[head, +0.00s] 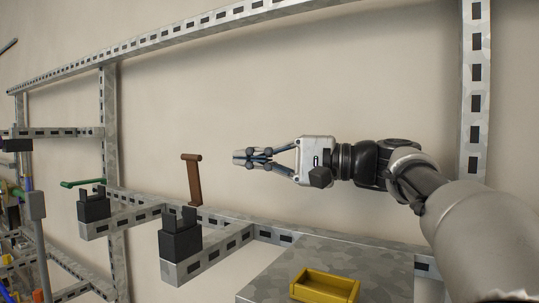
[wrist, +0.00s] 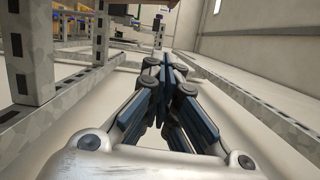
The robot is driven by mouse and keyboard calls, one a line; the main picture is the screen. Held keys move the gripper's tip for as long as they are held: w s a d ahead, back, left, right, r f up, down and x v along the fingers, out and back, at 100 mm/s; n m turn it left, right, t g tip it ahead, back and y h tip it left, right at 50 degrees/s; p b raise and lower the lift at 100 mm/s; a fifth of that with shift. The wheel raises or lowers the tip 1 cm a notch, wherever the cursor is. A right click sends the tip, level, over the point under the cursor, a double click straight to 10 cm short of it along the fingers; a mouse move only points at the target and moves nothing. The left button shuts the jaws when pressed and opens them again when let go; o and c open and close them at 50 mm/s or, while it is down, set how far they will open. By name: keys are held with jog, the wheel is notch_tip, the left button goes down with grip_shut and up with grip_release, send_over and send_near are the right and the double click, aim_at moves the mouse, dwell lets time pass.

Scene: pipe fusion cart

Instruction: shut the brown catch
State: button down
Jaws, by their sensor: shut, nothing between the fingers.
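The brown catch (head: 193,181) stands nearly upright in the head view, a flat lever with a short crosspiece at its top. Its foot is at the black block (head: 180,237) on the end of a metal rail. My gripper (head: 238,157) is shut and empty. It appears to the right of the catch's top in the picture, pointing left, with a visible gap between them. The closed blue-grey fingers also show in the wrist view (wrist: 167,65).
A green lever (head: 83,182) lies nearly level by another black block (head: 94,206) at the left. A yellow tray (head: 325,285) sits on a metal shelf (head: 280,272) below my arm. Slotted metal posts and rails (head: 474,90) frame the area before a plain wall.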

jog(key=s+a, duration=0.2)
jog(key=a, duration=0.4)
jog(key=shift+r+p, duration=0.15)
jog(key=shift+p, duration=0.25)
jog(key=shift+s, duration=0.2)
jog(key=shift+s+a+r+n+b, duration=0.25)
jog(key=shift+n+b, duration=0.2)
jog(key=shift+n, duration=0.25)
jog(key=s+a+n+h+b, duration=0.1)
jog(key=s+n+b, duration=0.1)
jog(key=n+b, duration=0.1)
jog(key=s+a+f+n+h+b, duration=0.1)
jog(key=s+a+n+b, duration=0.1)
jog(key=s+n+b, duration=0.1)
jog(key=s+a+n+t+h+b, duration=0.1)
jog(key=s+n+b, duration=0.1)
jog(key=n, duration=0.2)
jog(key=shift+s+a+f+b, duration=0.25)
jog(key=shift+s+b, duration=0.05)
jog(key=shift+b, duration=0.1)
jog(key=shift+s+a+f+n+t+h+b, duration=0.3)
jog(key=shift+s+f+n+b, duration=0.2)
jog(key=shift+n+b, duration=0.3)
jog(key=shift+s+a+f+n+t+h+b, duration=0.2)
jog(key=shift+s+f+n+t+b, duration=0.2)
jog(key=shift+n+b, duration=0.35)
